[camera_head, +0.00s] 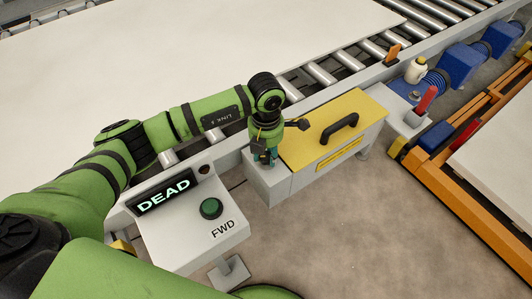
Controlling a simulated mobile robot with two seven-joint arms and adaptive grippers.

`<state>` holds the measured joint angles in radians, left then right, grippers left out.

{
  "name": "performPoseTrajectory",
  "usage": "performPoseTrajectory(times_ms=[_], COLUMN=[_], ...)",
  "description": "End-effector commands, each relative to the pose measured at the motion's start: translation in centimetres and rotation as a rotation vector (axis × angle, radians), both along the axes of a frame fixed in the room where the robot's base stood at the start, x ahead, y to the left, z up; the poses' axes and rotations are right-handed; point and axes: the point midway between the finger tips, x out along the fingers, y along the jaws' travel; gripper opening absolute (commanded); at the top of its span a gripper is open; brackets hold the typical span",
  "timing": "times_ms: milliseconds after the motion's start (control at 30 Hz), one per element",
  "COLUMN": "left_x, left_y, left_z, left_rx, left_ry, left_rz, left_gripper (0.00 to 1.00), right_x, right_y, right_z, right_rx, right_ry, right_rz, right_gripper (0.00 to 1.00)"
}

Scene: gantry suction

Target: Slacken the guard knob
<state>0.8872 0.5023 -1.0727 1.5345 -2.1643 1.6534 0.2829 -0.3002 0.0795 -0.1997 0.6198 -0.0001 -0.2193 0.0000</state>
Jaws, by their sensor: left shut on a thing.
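My left gripper (266,158) points down over the grey box beside the left end of the yellow guard cover (360,108). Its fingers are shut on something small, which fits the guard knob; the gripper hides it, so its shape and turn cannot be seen. The yellow guard carries a black handle (340,128) and a label on its front face. The guard lies flat on its grey housing (277,186). My right gripper is not in view.
A control console with a lit "DEAD" display (163,195) and a green FWD button (211,208) stands below my left arm. A roller conveyor (350,60) bears a large pale board (200,40). A red lever (426,100) and blue motors (465,60) stand right. Bare floor lies in front.

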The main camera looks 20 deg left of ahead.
Motion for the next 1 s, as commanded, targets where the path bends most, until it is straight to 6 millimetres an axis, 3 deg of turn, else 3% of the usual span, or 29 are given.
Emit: performPoseTrajectory(times_ms=[333,867,900,933,1000], left_x=[-0.12,-0.16,-0.16,-0.16,-0.14], left_y=[0.00,-0.01,-0.01,-0.01,-0.02], left_z=[-0.18,-0.17,-0.17,-0.17,-0.15], left_rx=[0.000,0.001,0.001,0.001,0.000], left_ry=[0.004,0.005,0.005,0.005,0.004], left_rz=[0.157,0.186,0.185,0.185,0.185], left_gripper=[0.06,0.06,0.46,0.58,0.62], right_x=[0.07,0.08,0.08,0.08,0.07], right_y=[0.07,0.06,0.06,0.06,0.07], right_z=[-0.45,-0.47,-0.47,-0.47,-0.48], right_rx=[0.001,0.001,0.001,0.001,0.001], right_ry=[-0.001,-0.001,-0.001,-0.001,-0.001], right_rz=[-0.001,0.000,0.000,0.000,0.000], right_gripper=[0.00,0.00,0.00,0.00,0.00])
